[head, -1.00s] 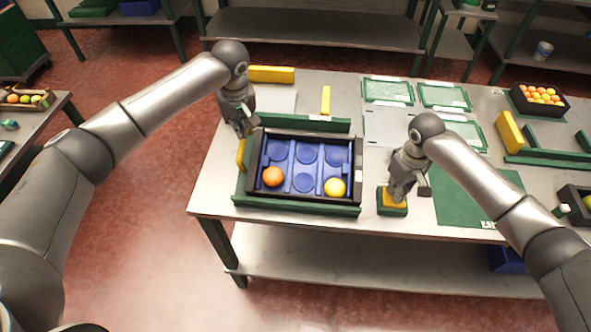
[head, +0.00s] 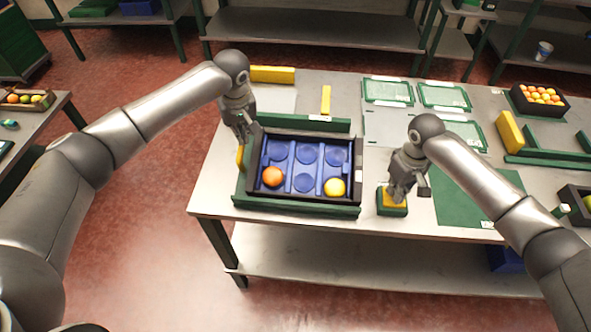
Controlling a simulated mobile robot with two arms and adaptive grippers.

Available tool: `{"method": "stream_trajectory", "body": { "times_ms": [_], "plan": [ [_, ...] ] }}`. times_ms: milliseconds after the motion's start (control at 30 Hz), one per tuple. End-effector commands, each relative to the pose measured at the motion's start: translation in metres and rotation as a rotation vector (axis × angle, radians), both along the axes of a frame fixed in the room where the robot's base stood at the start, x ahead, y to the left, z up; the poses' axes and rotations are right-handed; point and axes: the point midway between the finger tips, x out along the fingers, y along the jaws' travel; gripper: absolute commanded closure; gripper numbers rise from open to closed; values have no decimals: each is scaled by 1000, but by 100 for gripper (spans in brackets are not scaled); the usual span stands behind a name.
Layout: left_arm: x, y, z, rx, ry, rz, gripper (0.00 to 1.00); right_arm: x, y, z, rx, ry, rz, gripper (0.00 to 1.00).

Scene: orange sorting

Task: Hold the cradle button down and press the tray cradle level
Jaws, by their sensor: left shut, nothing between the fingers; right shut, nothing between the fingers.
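The tray (head: 304,189) is dark-walled with blue round pockets and sits in the green cradle (head: 295,209). An orange (head: 272,177) lies in its front left pocket and a yellow fruit (head: 335,187) in its front right pocket. My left gripper (head: 245,138) is shut and empty at the tray's back left corner; whether it touches is unclear. The cradle button (head: 392,201), yellow on a green base, stands right of the cradle. My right gripper (head: 396,197) is shut, pointing down on the button's top and partly hiding it. The cradle's exact tilt is hard to tell.
Yellow blocks (head: 326,100) and green-framed panels (head: 388,91) lie behind on the table. A green mat (head: 470,197) lies right of the button. A crate of oranges (head: 538,100) stands at the back right.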

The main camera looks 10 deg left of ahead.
Motion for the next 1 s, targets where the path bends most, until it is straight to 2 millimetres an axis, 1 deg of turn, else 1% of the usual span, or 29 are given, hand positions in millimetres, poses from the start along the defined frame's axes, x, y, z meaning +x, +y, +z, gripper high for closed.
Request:
{"method": "stream_trajectory", "body": {
  "times_ms": [1000],
  "plan": [
    [-4, 0, -27, 1, 4, 1, 100, -1, 0, -1, -1, 2, 0, 100]
  ]
}}
